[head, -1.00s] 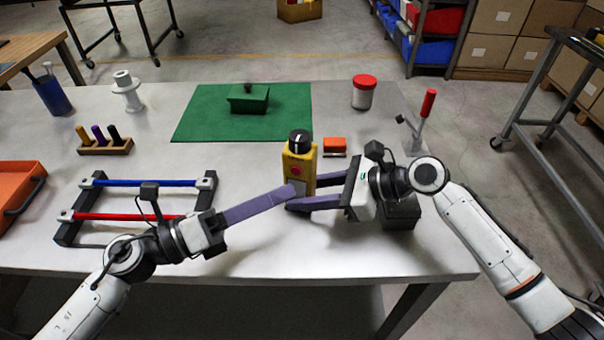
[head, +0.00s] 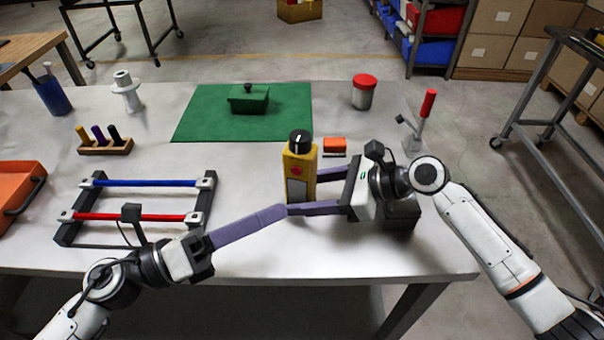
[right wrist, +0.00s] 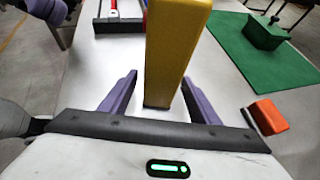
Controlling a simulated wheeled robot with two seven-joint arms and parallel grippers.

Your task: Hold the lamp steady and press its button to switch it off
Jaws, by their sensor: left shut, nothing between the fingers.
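The lamp is a yellow box (head: 302,165) with a black knob on top and a red button (head: 297,171) and grey plate on its front. It stands upright on the table; I cannot tell whether it is lit. My right gripper (head: 304,190) has its purple fingers on either side of it. In the right wrist view the lamp's yellow body (right wrist: 172,50) stands between the fingers, with a gap showing at the left finger, so the gripper looks open. My left gripper (head: 283,210) is shut and empty, its tips low in front of the lamp, below the button.
An orange block (head: 334,146) and a green mat (head: 205,120) with a green box (head: 248,100) lie behind the lamp. A red-lidded jar (head: 363,92) and a red-handled lever (head: 424,112) stand at the right. A rack with blue and red bars (head: 140,199) lies left.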

